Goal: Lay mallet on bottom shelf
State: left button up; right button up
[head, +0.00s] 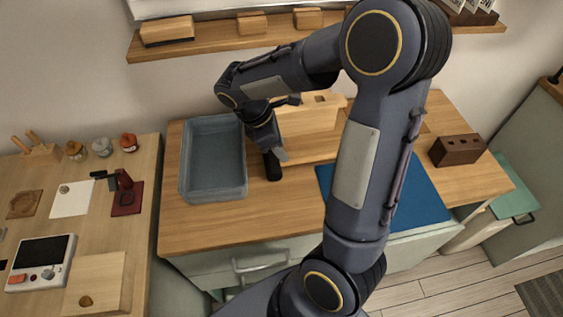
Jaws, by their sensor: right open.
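I cannot pick out the mallet with certainty. A short black piece (272,168) shows at the fingertips of my right gripper (274,154), over the wooden worktop; I cannot tell whether it is part of the mallet or of something else. My right gripper is open and points down, just right of the grey tray (187,172). My right arm hides much of the worktop. A wooden wall shelf (222,42) runs along the back wall and carries wooden blocks; I cannot tell whether it is the bottom shelf. My left gripper is out of view.
A blue mat (420,200) and a dark brown block with holes (457,150) lie to the right. A pale wooden box (308,122) stands behind the gripper. The left table holds a white device (40,262), small jars and a dark red stand (125,195).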

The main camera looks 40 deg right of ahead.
aim_at(290, 161)
jog(key=x, duration=0.6)
jog(key=shift+s+a+f, duration=0.1)
jog(key=shift+s+f, duration=0.05)
jog(key=shift+s, duration=0.15)
jog(key=shift+c, duration=0.4)
grip_shut()
